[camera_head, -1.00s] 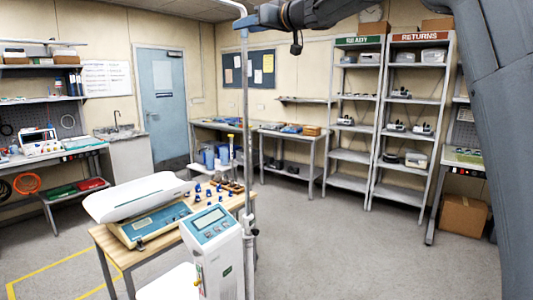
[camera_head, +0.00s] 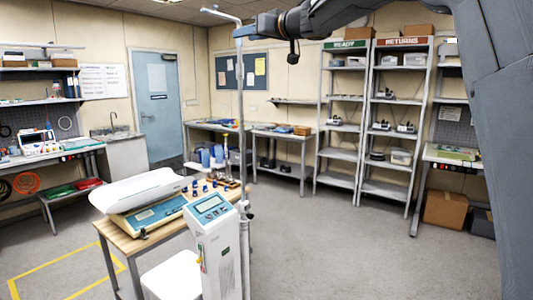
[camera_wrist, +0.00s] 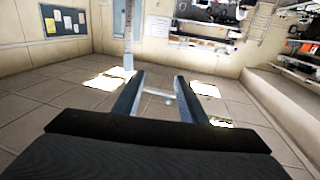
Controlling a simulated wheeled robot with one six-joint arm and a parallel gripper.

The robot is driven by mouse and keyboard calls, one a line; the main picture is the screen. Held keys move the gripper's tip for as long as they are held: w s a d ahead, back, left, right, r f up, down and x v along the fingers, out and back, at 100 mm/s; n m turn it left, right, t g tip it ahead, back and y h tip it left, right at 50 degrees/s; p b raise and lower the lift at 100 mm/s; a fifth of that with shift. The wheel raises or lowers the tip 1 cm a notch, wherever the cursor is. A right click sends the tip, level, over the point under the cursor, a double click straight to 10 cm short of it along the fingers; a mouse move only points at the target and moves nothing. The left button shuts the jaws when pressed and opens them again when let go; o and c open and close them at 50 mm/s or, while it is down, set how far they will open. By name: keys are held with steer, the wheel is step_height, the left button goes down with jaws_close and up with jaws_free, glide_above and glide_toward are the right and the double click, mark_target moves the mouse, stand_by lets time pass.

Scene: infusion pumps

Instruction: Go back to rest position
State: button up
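A wooden table (camera_head: 125,245) holds a white scale (camera_head: 140,192) and several small blue items. READY (camera_head: 345,150) and RETURNS (camera_head: 395,160) shelves stand at the back right. A cardboard box (camera_head: 443,210) sits on the floor. The floor (camera_head: 340,245) at centre right is clear.

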steer(key=d+f+m+t+h+b, duration=0.1)
steer(key=d+f+m+h, duration=0.1)
steer(key=d+f, duration=0.35)
steer(key=w+d+f+m+h+b, duration=0.1)
steer(key=d+f+m+h, duration=0.15)
steer(key=f, duration=0.55)
steer(key=d+f+m+t+h+b, duration=0.1)
steer(key=d+f+h, duration=0.1)
steer(key=d+f, duration=0.35)
steer(key=s+d+f+m+g+h+b, duration=0.15)
steer(key=s+d+f, duration=0.25)
steer(key=f, duration=0.7)
steer(key=s+d+f+m+g+h, duration=0.1)
steer(key=s+d+f+g+h, duration=0.3)
steer(key=f, duration=0.7)
steer(key=s+d+f+g+b, duration=0.1)
steer(key=s+f+g, duration=0.3)
steer(key=s+f, duration=0.9)
steer(key=s+d+f+g+b, duration=0.2)
steer(key=s+f+g, duration=0.2)
steer(key=s+f, duration=0.9)
steer(key=s, duration=0.7)
steer(key=shift+s, duration=0.3)
steer(key=shift+f+g, duration=0.1)
steer(key=shift+g, duration=0.15)
